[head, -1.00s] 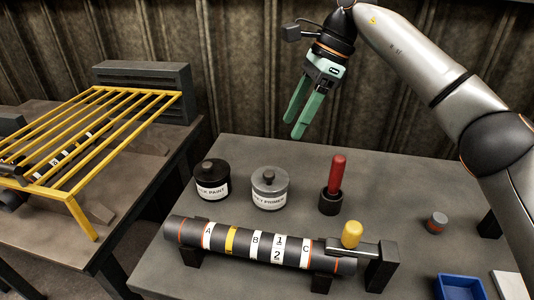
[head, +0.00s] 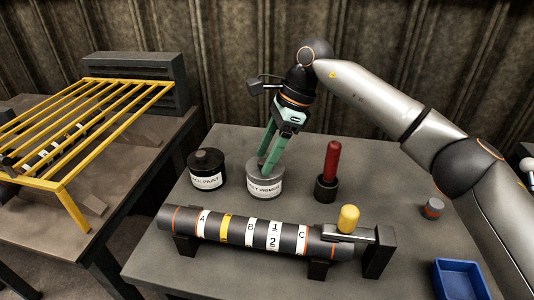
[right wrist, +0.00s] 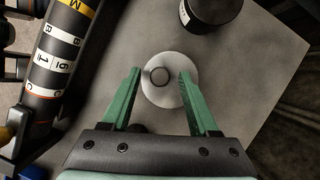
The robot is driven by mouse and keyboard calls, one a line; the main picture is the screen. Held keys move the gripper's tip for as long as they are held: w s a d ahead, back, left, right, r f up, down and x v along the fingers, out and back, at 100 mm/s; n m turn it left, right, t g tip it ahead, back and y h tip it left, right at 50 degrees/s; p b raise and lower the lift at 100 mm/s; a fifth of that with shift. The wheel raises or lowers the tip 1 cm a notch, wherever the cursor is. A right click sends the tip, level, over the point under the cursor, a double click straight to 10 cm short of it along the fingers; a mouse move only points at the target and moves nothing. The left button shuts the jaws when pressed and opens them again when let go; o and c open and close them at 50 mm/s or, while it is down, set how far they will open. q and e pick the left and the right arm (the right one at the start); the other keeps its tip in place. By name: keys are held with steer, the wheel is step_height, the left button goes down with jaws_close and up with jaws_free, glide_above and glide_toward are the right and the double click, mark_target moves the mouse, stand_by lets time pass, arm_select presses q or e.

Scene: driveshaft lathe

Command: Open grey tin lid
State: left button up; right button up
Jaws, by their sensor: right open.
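The grey tin (head: 265,184) stands on the table with a white label reading primer. In the right wrist view its round grey lid (right wrist: 170,88) with a small knob (right wrist: 159,76) lies between and just beyond my fingertips. My right gripper (head: 268,165) is open and points down over the tin, its green fingers on either side of the lid area in the right wrist view (right wrist: 160,75). In the head view the fingers hide the knob and part of the lid. I cannot tell whether they touch it. My left gripper is not in view.
A black paint tin (head: 207,170) stands close to the left. A red-handled tool in a black holder (head: 327,187) stands to the right. A banded shaft (head: 262,236) lies on supports in front, with a yellow-knobbed clamp (head: 348,219). A blue bin (head: 462,280) is at front right.

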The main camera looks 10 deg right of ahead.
jaws_close()
stand_by(0.5)
stand_by(0.9)
